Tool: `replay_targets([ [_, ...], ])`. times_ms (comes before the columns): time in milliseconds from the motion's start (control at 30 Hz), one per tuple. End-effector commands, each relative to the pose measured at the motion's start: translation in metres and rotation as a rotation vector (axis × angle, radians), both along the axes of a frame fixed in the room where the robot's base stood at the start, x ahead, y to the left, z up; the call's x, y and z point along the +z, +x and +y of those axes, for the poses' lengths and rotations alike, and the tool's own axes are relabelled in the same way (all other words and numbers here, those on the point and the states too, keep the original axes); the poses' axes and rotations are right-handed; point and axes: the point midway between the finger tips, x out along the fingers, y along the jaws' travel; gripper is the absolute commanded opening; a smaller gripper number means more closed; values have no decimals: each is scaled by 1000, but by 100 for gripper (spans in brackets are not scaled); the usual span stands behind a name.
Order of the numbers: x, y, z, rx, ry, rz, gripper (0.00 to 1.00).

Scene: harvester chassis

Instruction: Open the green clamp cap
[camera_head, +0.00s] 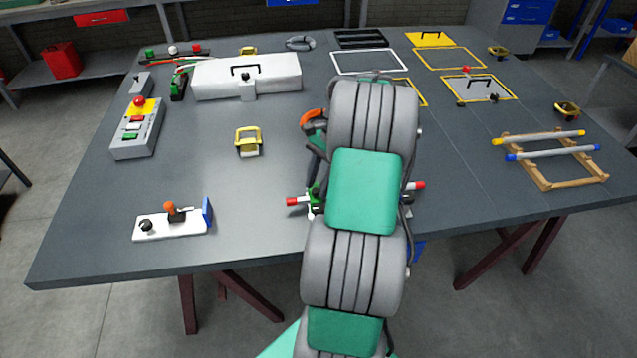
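A small green piece (314,195) shows just left of my arm, beside a bar with red ends (293,201). It may be the clamp cap, but my arm covers most of this spot, and I cannot tell whether it is open or shut. The bar's other red end (418,185) shows right of the arm. Another green part (178,86) stands at the back left by red and green rods. My arm reaches over the middle of the table, and its links hide my gripper.
A white case (270,78) stands at the back. A grey button box (138,130) and a white lever panel (165,226) are at left. A yellow-handled piece (248,142) stands left of my arm. A wooden rack (565,178) is at right.

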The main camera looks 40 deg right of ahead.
Motion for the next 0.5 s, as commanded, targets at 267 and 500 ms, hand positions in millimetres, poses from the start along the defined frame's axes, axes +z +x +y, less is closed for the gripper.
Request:
replay_targets([
  [267, 0, 0, 0, 0, 0, 0, 11],
  [500, 0, 0, 0, 0, 0, 0, 0],
])
